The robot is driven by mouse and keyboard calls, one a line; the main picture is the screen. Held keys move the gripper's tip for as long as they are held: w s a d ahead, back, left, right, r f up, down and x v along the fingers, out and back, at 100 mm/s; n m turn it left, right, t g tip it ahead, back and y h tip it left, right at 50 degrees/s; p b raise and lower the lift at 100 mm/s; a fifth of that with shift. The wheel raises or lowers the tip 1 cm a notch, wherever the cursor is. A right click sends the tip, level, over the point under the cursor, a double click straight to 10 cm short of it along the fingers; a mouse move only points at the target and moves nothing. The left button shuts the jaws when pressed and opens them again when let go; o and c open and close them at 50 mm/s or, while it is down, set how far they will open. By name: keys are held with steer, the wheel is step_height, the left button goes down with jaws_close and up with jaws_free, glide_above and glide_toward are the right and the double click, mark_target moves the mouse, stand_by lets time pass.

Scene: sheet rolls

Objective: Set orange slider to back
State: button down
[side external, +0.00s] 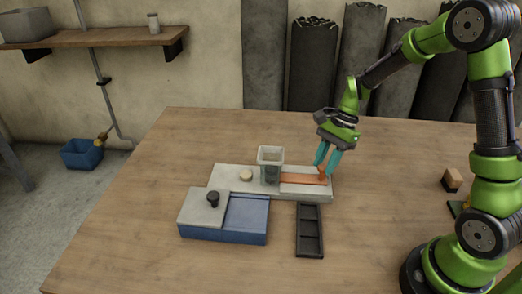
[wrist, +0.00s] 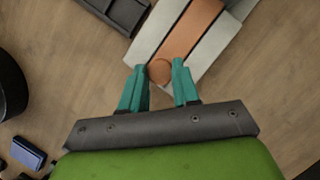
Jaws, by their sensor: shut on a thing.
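The orange slider (side external: 322,172) is a small upright knob at the right end of an orange track (side external: 300,179), set in a pale grey block (side external: 222,180). In the wrist view the round knob top (wrist: 160,72) lies between my teal fingertips. My gripper (side external: 326,163) reaches down over the right end of the block and is shut on the knob; it also shows in the wrist view (wrist: 160,84). The orange track (wrist: 190,32) runs away from the fingers there. The fingers partly hide the knob in the side view.
A clear box (side external: 271,160) stands on the block left of the track. A blue box (side external: 245,218) with a grey lid and black knob (side external: 213,197) sits in front. A dark compartment tray (side external: 309,231) lies at front right. A wooden block (side external: 452,179) is far right.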

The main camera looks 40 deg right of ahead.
steer(key=c, duration=1.1)
jaws_free()
steer(key=shift+s+d, duration=0.15)
steer(key=shift+d, duration=0.1)
steer(key=v, duration=1.7)
steer(key=shift+a, duration=0.1)
steer(key=s+a+r+n+t+h, duration=0.2)
steer(key=s+a+n+t, duration=0.5)
steer(key=s+a+n, duration=0.6)
steer(key=shift+a+n+h, duration=0.3)
steer(key=shift+a+n, duration=0.05)
steer(key=shift+n, duration=0.15)
